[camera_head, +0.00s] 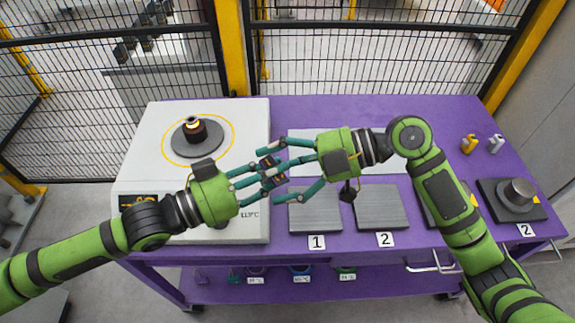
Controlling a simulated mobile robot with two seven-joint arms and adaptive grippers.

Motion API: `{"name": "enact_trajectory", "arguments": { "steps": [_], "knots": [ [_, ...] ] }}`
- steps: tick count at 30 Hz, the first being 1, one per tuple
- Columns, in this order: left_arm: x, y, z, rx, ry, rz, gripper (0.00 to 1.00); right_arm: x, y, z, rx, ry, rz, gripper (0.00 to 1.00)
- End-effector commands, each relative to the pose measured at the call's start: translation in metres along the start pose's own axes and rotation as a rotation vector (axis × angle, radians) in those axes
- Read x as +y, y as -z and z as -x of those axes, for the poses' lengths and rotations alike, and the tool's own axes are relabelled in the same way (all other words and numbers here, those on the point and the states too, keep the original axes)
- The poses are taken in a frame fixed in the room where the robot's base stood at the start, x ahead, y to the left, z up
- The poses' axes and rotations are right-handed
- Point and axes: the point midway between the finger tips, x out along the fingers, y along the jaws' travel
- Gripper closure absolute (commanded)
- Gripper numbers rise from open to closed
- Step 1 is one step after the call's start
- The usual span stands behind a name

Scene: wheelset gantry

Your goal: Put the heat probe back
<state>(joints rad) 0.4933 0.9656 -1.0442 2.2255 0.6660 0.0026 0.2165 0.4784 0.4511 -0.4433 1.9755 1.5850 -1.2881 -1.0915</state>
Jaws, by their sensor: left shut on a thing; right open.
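My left gripper (264,176) is shut on a small dark object with blue and orange marks, apparently the heat probe (268,163). It is held above the right edge of the white heater unit (150,165); the fingers hide much of it. My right gripper (279,172) is open, with its teal fingers pointing left around the same spot. I cannot tell whether they touch the probe. On the heater, a dark disc carries a dark hub with a glowing top (194,128), inside a yellow circle. I cannot make out the probe's holder.
The purple table (330,112) carries grey plates, the front ones labelled 1 (315,215) and 2 (382,207). A mesh fence closes the back.

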Motion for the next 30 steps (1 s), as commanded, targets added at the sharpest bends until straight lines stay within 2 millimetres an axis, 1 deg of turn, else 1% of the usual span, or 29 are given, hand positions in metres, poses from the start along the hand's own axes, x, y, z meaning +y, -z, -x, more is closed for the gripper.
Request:
{"name": "enact_trajectory", "arguments": {
  "steps": [3, 4, 5, 6, 8, 12, 13, 14, 15, 25, 28, 30],
  "knots": [
    [0.000, 0.000, 0.000, 0.001, 0.000, 0.000, 1.00, 0.000, 0.000, 0.000, 0.000, 0.000, 0.000, 0.18],
    [0.000, 0.000, 0.000, 0.001, 0.000, 0.000, 1.00, 0.000, 0.000, 0.000, 0.000, 0.000, 0.000, 0.26],
    [0.000, 0.000, 0.000, 0.001, 0.000, 0.000, 1.00, 0.000, 0.000, 0.000, 0.000, 0.000, 0.000, 0.38],
    [0.000, 0.000, 0.000, 0.001, 0.000, 0.000, 1.00, 0.000, 0.000, 0.000, 0.000, 0.000, 0.000, 0.54],
    [0.000, 0.001, 0.000, 0.001, 0.000, 0.000, 1.00, 0.000, 0.000, 0.000, 0.000, 0.000, -0.001, 0.78],
    [0.000, 0.001, 0.000, 0.003, -0.001, -0.002, 1.00, -0.001, 0.000, 0.000, 0.001, 0.002, -0.002, 0.79],
    [0.001, 0.001, 0.000, 0.004, -0.001, -0.002, 0.65, -0.001, 0.000, 0.000, 0.001, 0.002, -0.002, 0.80],
    [0.001, 0.001, 0.000, 0.004, -0.002, -0.003, 0.53, -0.001, 0.000, 0.000, 0.002, 0.002, -0.002, 0.85],
    [0.001, 0.002, 0.000, 0.004, -0.002, -0.003, 0.45, -0.001, 0.000, 0.000, 0.002, 0.002, -0.002, 0.99],
    [-0.001, 0.005, 0.000, 0.013, -0.001, -0.010, 0.45, -0.003, -0.004, -0.001, -0.007, 0.009, -0.008, 1.00],
    [-0.001, 0.005, 0.006, 0.010, 0.000, -0.012, 0.45, -0.003, -0.005, -0.001, -0.009, 0.009, -0.010, 1.00],
    [-0.002, 0.004, 0.013, 0.007, 0.001, -0.013, 0.45, -0.003, -0.006, -0.001, -0.012, 0.008, -0.011, 1.00]
  ]
}}
